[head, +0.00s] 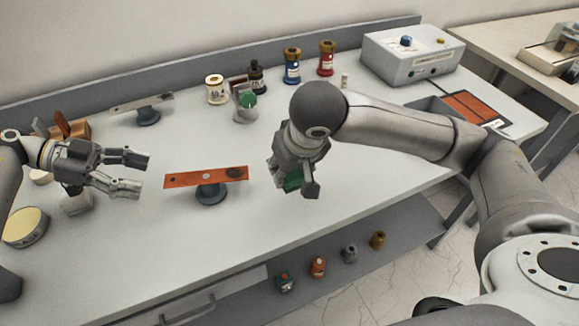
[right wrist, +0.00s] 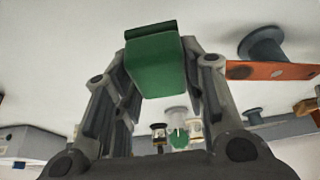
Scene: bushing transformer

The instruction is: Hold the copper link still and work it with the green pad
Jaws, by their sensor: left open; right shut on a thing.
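The copper link (head: 188,178) is a flat orange bar with a dark patch near its right end. It rests on a dark round stand (head: 211,194) in the middle of the bench; its end also shows in the right wrist view (right wrist: 270,71). My left gripper (head: 142,172) is open and empty, just left of the link and apart from it. My right gripper (head: 301,188) is shut on the green pad (head: 293,181), to the right of the link and apart from it. The pad fills the fingers in the right wrist view (right wrist: 156,65).
A second bar (head: 125,105) on a stand is behind left. Several bottles, such as a blue one (head: 292,66), and a grey instrument box (head: 412,53) line the back. A round tin (head: 25,228) stands at the left. The bench (head: 150,250) is clear in front of the link.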

